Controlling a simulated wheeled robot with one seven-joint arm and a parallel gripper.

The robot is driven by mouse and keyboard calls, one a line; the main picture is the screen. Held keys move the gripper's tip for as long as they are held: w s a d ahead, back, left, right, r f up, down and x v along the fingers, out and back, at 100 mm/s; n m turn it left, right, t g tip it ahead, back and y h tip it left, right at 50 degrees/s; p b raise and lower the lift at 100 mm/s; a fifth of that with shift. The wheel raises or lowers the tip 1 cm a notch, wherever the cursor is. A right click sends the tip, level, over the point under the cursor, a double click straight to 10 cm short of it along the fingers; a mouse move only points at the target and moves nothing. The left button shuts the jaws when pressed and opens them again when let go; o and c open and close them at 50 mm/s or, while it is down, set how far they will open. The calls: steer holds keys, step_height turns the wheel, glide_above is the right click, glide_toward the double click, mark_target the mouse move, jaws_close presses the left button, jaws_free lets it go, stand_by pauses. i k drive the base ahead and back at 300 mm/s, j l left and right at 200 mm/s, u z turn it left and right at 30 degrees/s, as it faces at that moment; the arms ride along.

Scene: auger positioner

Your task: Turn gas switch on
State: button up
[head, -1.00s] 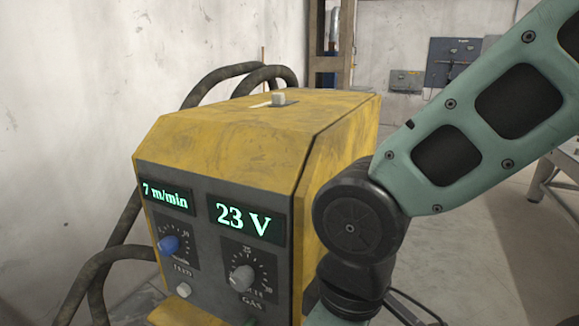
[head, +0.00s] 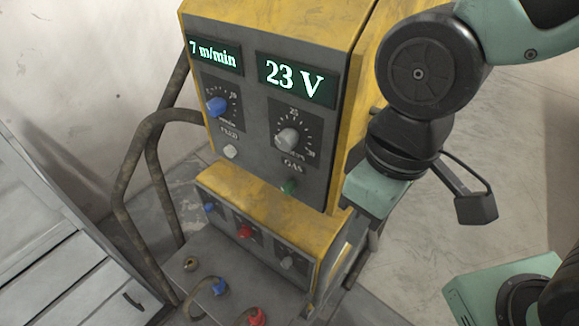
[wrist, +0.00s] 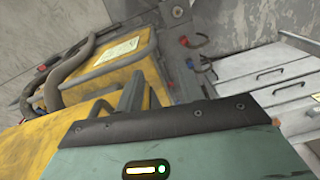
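The yellow welding unit (head: 345,110) has a dark front panel with the GAS label. Just under that label is a small green switch (head: 289,186), which I take as the gas switch. Its exact position, on or off, is too small to tell. In the wrist view, my gripper (wrist: 133,92) shows as a grey finger beyond the teal housing, over the yellow casing. Whether the fingers are apart is not clear.
A grey knob (head: 287,139), a blue knob (head: 217,106) and a white FEED switch (head: 230,152) share the panel. Displays read 7 m/min and 23 V. Below is a lower yellow unit (head: 222,192) with coloured knobs. Hoses (head: 150,140) loop at left, near grey drawers (head: 60,270).

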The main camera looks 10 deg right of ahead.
mark_target(288, 187)
steer(key=k+l+u, duration=0.1)
steer(key=u, duration=0.4)
steer(key=k+l+u, duration=0.15)
steer(key=l+u, duration=0.15)
steer(key=u, duration=0.15)
steer(key=k+l+u, duration=0.1)
steer(key=u, duration=0.4)
steer(key=k, duration=0.1)
